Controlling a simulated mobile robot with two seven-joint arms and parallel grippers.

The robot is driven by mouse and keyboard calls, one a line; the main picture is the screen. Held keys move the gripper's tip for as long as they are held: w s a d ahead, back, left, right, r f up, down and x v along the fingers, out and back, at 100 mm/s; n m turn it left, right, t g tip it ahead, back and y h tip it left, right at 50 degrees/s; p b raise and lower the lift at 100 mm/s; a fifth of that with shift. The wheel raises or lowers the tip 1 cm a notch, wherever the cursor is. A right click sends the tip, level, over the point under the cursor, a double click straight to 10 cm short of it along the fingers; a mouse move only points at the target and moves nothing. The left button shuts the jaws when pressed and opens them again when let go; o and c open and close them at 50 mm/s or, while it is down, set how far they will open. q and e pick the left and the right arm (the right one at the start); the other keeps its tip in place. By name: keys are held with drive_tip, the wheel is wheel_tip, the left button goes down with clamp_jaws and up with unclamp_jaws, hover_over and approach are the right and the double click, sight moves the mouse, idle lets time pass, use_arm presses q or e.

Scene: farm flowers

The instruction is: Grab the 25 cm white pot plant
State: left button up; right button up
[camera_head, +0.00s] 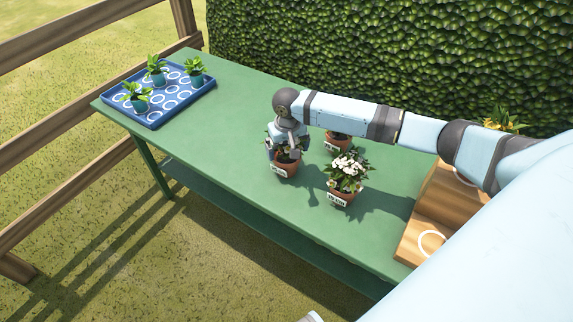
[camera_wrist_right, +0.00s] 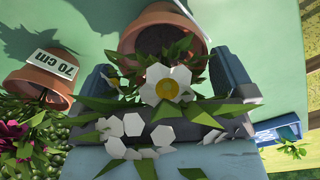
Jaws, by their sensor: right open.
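A white-flowered plant in a terracotta pot (camera_head: 287,169) stands on the green table (camera_head: 210,150) directly under my right gripper (camera_head: 286,143). In the right wrist view this pot (camera_wrist_right: 160,32) lies between the two fingers of my right gripper (camera_wrist_right: 166,76), its white flowers and leaves close to the camera. The fingers are apart, one on each side of the plant, and the leaves partly hide them. A second white-flowered pot plant (camera_head: 345,178) stands just to the right. The labels on both are too small to read in the head view. My left gripper is not in view.
A third pot (camera_head: 338,141) stands behind my right arm; a pot labelled 70 cm (camera_wrist_right: 42,84) with magenta flowers is left in the wrist view. A blue tray (camera_head: 150,121) with small plants is at the far left. Wooden steps (camera_head: 418,243) stand at right. The table's left-middle is clear.

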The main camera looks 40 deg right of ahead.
sight(286, 159)
wheel_tip(286, 159, down, 4)
drive_tip(key=shift+w+a+f, duration=0.1)
drive_tip(key=shift+f, duration=0.15)
drive_tip(key=c, duration=0.9)
